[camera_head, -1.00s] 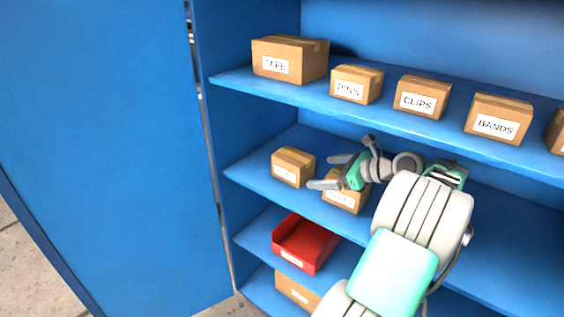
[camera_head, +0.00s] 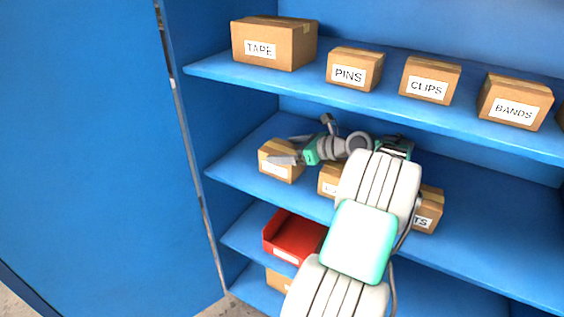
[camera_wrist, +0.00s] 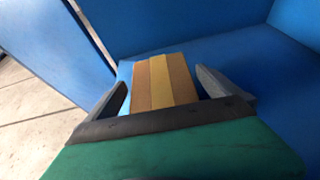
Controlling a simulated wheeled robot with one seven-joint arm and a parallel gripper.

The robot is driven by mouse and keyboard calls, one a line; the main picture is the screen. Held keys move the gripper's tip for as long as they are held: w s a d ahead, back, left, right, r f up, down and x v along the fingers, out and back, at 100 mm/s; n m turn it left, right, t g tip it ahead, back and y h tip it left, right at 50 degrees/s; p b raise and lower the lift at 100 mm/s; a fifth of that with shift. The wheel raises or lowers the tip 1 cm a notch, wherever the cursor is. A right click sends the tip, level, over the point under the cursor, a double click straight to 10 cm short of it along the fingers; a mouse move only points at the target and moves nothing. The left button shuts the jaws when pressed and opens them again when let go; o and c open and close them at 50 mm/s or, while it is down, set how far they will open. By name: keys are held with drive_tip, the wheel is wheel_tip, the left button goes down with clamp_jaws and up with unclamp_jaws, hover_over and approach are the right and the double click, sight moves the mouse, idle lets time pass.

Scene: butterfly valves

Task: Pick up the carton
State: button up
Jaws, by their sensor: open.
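A small brown carton (camera_head: 275,165) stands at the left end of the middle shelf, a white label on its front. In the wrist view the carton (camera_wrist: 160,80) shows its top with a lighter tape strip. My gripper (camera_head: 284,150) is open at the carton in the head view, one finger crossing in front of its face. In the wrist view my gripper (camera_wrist: 165,88) has a finger on each side of the carton, with the carton between or just beyond the fingertips. I cannot tell whether the fingers touch it. The label's text is unreadable.
The upper shelf (camera_head: 300,92) holds cartons marked TAPE, PINS, CLIPS and BANDS. Another carton (camera_head: 328,181) stands right of the first, partly behind my arm, and one more (camera_head: 429,210) further right. A red bin (camera_head: 292,238) sits below. A blue door panel (camera_head: 80,150) is at left.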

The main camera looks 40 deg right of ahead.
drive_tip(key=shift+c, duration=0.6)
drive_tip(key=c, duration=1.8)
drive_tip(key=shift+d+r, duration=0.1)
drive_tip(key=shift+c, duration=0.4)
